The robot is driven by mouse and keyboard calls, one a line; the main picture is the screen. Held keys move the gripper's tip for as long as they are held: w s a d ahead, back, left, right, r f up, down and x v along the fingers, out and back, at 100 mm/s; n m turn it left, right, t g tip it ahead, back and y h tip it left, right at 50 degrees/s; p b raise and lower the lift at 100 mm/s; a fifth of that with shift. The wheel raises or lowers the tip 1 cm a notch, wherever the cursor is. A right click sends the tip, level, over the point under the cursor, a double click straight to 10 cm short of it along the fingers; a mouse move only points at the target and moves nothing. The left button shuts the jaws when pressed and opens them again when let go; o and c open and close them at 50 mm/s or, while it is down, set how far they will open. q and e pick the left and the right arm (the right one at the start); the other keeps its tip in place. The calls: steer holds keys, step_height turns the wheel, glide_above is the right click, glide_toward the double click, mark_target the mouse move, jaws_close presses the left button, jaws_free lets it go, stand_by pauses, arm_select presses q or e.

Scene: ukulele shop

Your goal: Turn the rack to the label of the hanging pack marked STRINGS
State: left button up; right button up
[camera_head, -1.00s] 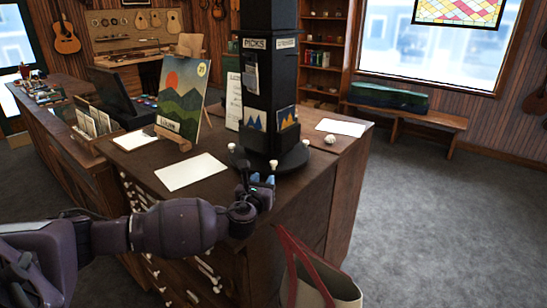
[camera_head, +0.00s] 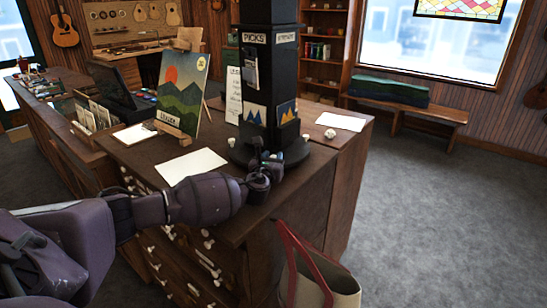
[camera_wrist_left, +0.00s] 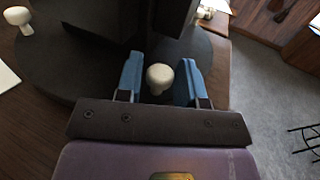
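The rack (camera_head: 270,70) is a black square column on a round dark base (camera_head: 240,155) on the counter. Its left face has a label reading PICKS (camera_head: 255,38) above small hanging items (camera_head: 251,72). A label (camera_head: 284,37) on its right face is too small to read surely. Blue-and-yellow mountain pictures are low on both faces. White knobs stand around the base. My left gripper (camera_head: 268,165) is at the base's near edge. In the left wrist view its blue fingers (camera_wrist_left: 160,82) are open on either side of a white knob (camera_wrist_left: 159,77), with gaps showing. My right gripper is out of view.
A mountain painting (camera_head: 182,92) on an easel and a white sheet (camera_head: 191,166) are left of the rack. Another sheet (camera_head: 340,121) and a small pale object (camera_head: 330,133) are to its right. A bag (camera_head: 325,280) with red straps stands by the counter's front.

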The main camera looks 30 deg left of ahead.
arm_select(q)
steer(key=shift+w+a, duration=0.1)
steer(key=shift+w, duration=0.25)
jaws_close()
